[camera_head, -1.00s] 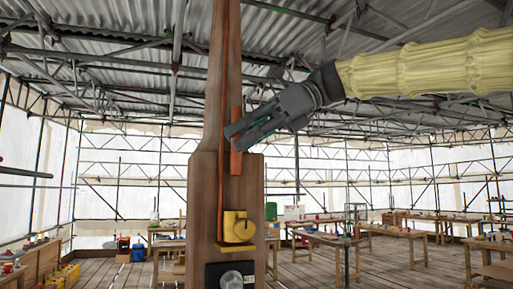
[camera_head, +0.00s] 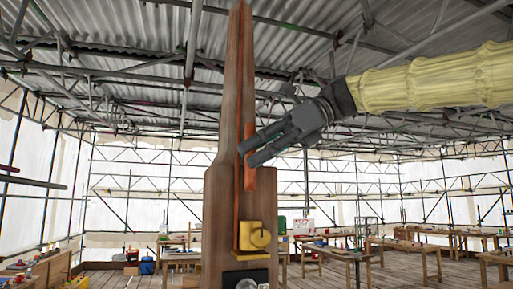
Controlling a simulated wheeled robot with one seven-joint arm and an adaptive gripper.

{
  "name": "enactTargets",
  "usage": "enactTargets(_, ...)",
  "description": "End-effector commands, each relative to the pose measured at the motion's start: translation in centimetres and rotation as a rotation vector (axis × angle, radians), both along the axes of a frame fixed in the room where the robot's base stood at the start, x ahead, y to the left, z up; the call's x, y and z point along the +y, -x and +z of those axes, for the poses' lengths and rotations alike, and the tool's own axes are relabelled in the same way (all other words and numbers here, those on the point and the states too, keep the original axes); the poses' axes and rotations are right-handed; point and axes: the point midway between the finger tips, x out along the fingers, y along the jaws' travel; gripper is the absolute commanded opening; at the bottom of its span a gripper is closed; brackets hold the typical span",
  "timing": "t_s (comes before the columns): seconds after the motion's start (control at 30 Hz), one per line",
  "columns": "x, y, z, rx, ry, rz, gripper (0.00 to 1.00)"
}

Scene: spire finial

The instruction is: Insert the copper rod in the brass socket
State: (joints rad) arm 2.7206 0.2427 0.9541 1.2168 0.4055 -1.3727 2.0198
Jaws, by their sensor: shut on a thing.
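The brass socket (camera_head: 257,239) is a yellow block with a round boss, fixed low on the front of the wooden spire (camera_head: 220,210). My gripper (camera_head: 246,155) reaches in from the right and is shut on the copper rod (camera_head: 250,181). The rod is orange and stands about upright in front of the spire. Its lower end is above the socket, with a clear gap in the picture, and a little left of the boss. The fingers hide part of the rod. I cannot tell how far the rod is from the spire's face.
A thin copper strip (camera_head: 237,215) runs down the spire to the socket. A black plate (camera_head: 245,279) with a round metal part is below the socket, cut by the frame's edge. Workbenches (camera_head: 440,240) stand well behind, with scaffolding around. The air right of the spire is clear below my arm.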

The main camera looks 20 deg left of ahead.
Motion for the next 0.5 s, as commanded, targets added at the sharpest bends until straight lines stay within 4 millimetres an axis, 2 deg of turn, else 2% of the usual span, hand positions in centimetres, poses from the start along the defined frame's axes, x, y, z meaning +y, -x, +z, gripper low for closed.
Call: enactTargets(0.5,0.0,0.0,-3.6,0.001,-0.001,0.001,0.0)
